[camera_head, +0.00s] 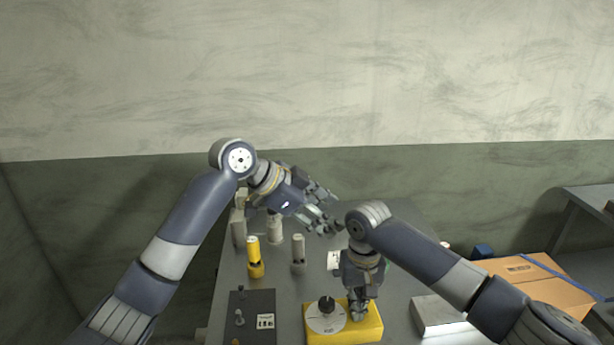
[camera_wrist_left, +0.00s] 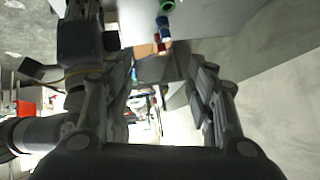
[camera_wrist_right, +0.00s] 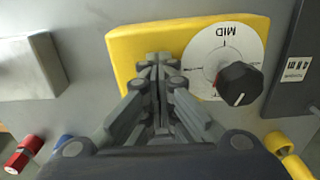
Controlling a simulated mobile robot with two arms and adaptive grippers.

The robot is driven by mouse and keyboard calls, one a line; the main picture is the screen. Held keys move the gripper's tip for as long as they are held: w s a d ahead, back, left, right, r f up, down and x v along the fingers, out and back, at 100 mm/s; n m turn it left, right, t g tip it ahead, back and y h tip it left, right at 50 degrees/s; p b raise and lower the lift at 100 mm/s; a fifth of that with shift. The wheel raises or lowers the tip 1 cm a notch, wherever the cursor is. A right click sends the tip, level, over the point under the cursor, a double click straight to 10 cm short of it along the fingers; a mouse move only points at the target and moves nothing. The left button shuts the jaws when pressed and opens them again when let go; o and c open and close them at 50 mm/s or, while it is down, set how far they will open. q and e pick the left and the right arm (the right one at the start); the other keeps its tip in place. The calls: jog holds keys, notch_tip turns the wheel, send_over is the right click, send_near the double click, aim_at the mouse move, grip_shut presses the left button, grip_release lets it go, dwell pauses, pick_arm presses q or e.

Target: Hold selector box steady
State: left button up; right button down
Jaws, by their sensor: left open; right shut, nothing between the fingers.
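The selector box (camera_head: 368,329) is yellow and sits on the grey table near its front. It has a white round dial plate (camera_wrist_right: 204,52) marked MID and a black knob (camera_wrist_right: 238,83). My right gripper (camera_head: 358,312) is shut and empty, with its fingertips at the top of the box beside the dial. In the right wrist view the closed fingers (camera_wrist_right: 158,62) overlap the yellow top; I cannot tell how firmly they touch. My left gripper (camera_head: 328,212) is open and empty, raised above the far part of the table. The left wrist view shows its spread fingers (camera_wrist_left: 170,75).
A dark panel (camera_head: 252,318) with a small lever lies left of the box. A yellow cylinder (camera_head: 255,257) and grey cylinders (camera_head: 298,250) stand farther back. A light metal block (camera_head: 436,312) lies to the right. A cardboard box (camera_head: 535,285) stands beyond the table's right side.

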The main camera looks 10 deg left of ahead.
pick_arm(q)
jog(key=w+a+r+n+t+h, duration=0.1)
jog(key=w+a+r+n+t, duration=0.3)
jog(key=w+a+n+t, duration=0.1)
jog(key=shift+w+n+t, duration=0.6)
jog(key=shift+w+t, duration=0.5)
jog(key=shift+w, duration=0.2)
jog(key=shift+a, duration=0.1)
jog(key=m+g+y, duration=0.5)
jog(key=m+g, duration=0.5)
jog(key=g, duration=0.3)
send_near(326, 303)
jog(key=x, duration=0.8)
jog(key=shift+f, duration=0.3)
